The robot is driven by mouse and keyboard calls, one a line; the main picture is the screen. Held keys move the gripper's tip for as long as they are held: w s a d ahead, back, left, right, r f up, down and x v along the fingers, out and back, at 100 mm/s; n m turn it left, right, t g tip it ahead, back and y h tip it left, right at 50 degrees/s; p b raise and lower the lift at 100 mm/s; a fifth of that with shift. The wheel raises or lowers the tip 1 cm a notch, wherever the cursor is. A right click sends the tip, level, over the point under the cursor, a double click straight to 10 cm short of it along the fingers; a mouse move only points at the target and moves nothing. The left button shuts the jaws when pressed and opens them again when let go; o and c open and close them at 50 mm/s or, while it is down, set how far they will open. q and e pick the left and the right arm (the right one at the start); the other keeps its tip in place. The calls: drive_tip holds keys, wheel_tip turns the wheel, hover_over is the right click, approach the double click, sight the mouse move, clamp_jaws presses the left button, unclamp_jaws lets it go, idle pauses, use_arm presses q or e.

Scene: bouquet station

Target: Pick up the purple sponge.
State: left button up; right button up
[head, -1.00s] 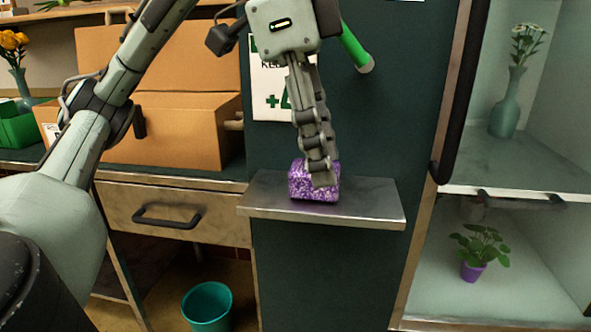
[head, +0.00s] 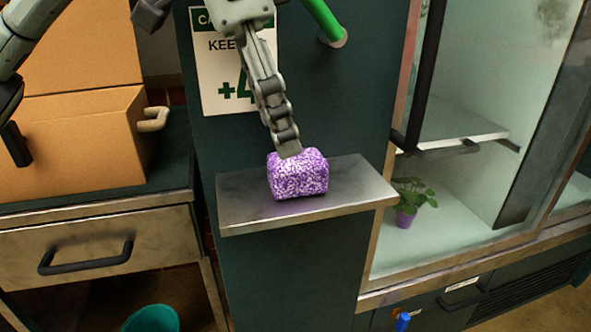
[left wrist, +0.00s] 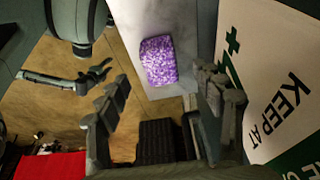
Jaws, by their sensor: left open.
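The purple speckled sponge (head: 298,178) rests on a narrow metal shelf (head: 345,190) in the head view. My left gripper (head: 288,152) is open; its fingertips overlap the sponge's top edge in this view. In the left wrist view, the sponge (left wrist: 158,62) lies beyond the spread fingers of the left gripper (left wrist: 163,90), in line with the gap between them. It is not held. A dark gripper-like shape, probably my right gripper (left wrist: 98,72), shows small at the left of the wrist view; its jaw state is unclear.
A cardboard box (head: 85,145) stands on the counter at left, above a drawer with a black handle (head: 85,258). A glass cabinet with a potted plant (head: 408,200) is at right. A green tube (head: 325,20) sticks out above the shelf. A teal bin (head: 150,320) is below.

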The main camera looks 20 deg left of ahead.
sight(295, 158)
use_arm(q)
drive_tip(key=x, duration=0.4)
drive_tip(key=shift+w+d+b, duration=0.15)
drive_tip(key=shift+d+b, duration=0.2)
drive_tip(key=shift+b, duration=0.05)
drive_tip(key=shift+w+d+f, duration=0.1)
drive_tip(key=shift+d+f, duration=0.05)
drive_tip(key=shift+f, duration=0.35)
use_arm(e)
wheel_tip(295, 158, up, 2)
drive_tip(key=shift+s+d+r, duration=0.1)
drive_tip(key=shift+s+d, duration=0.05)
use_arm(q)
drive_tip(key=shift+c, duration=0.4)
drive_tip(key=c, duration=1.1)
drive_tip(key=shift+o, duration=0.2)
drive_tip(key=shift+r, duration=0.15)
